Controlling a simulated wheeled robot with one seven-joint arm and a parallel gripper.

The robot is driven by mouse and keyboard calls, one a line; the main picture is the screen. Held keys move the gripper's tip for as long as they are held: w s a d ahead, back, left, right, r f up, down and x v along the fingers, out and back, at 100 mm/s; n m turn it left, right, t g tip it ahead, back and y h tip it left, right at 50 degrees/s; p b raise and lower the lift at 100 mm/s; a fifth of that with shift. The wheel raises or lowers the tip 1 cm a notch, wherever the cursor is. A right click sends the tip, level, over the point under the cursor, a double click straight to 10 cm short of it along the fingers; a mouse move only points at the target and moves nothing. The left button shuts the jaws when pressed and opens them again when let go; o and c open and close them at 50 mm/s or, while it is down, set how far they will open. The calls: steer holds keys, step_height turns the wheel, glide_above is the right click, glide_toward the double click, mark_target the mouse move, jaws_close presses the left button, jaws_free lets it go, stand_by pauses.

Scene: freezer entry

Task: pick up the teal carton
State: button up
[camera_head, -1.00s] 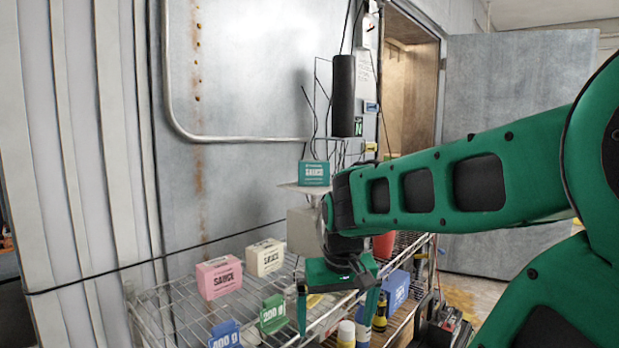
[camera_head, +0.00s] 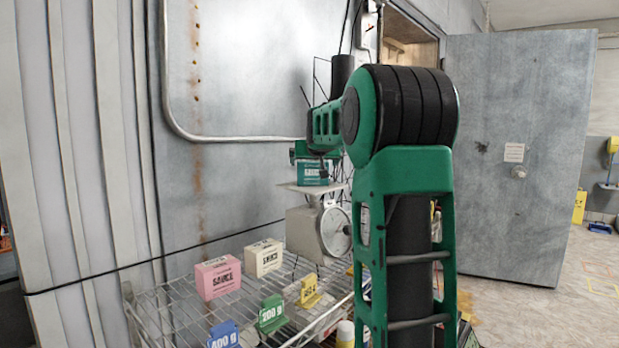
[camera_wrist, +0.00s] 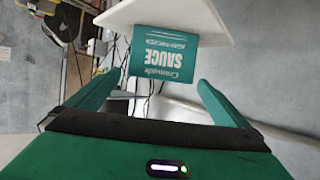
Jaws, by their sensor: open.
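The teal carton (camera_head: 313,173), labelled SAUCE, sits on the pale tray (camera_head: 290,187) of a scale. In the wrist view the carton (camera_wrist: 163,55) appears with its lettering upside down, on the scale's white plate (camera_wrist: 215,25). My gripper (camera_wrist: 160,78) is open. Contact cannot be told there.
The scale (camera_head: 318,232) stands on a wire shelf (camera_head: 170,300). A metal wall is close behind.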

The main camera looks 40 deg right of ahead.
mark_target(313, 162)
steer(key=shift+r+x, duration=0.1)
steer(key=shift+x, duration=1.5)
steer(key=shift+r+x, duration=0.15)
steer(key=shift+x, duration=1.45)
steer(key=shift+w, duration=0.15)
